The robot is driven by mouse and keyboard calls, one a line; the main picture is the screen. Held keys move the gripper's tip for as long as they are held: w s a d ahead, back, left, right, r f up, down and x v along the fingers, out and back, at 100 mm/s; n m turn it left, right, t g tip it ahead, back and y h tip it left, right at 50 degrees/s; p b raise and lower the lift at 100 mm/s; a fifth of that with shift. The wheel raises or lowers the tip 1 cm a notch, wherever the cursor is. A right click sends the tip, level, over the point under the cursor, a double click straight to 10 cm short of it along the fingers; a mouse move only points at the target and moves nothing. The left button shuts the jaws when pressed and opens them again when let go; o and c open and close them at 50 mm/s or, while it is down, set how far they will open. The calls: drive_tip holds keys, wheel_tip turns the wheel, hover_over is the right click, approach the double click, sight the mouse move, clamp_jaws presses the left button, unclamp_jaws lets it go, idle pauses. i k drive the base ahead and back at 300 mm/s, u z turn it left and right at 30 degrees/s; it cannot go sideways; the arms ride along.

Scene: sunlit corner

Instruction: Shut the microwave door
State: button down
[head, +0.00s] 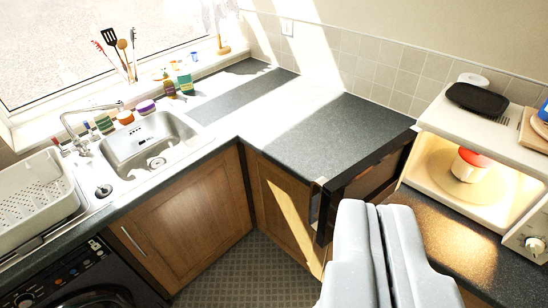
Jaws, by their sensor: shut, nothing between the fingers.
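The microwave (493,205) stands at the right on the dark counter, with its lit inside showing. Its dark-framed door (366,180) is open, swung out to the left over the counter and past its front edge. A white item with a red top (470,164) sits inside on the turntable. My gripper (376,206) is shut and empty, at the bottom right of centre. In the picture its tips lie just below the door's lower edge. I cannot tell whether they touch the door.
A black dish (477,98) and a wooden board (534,131) lie on top of the microwave. The corner counter (320,135) behind the door is clear. A sink (150,145) and a dish rack (38,200) are at the left. Floor (245,275) shows between the cabinets.

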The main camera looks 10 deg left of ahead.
sight(372, 180)
drive_tip(key=u, duration=0.15)
drive_tip(key=i, duration=1.1)
drive_tip(key=z, duration=0.05)
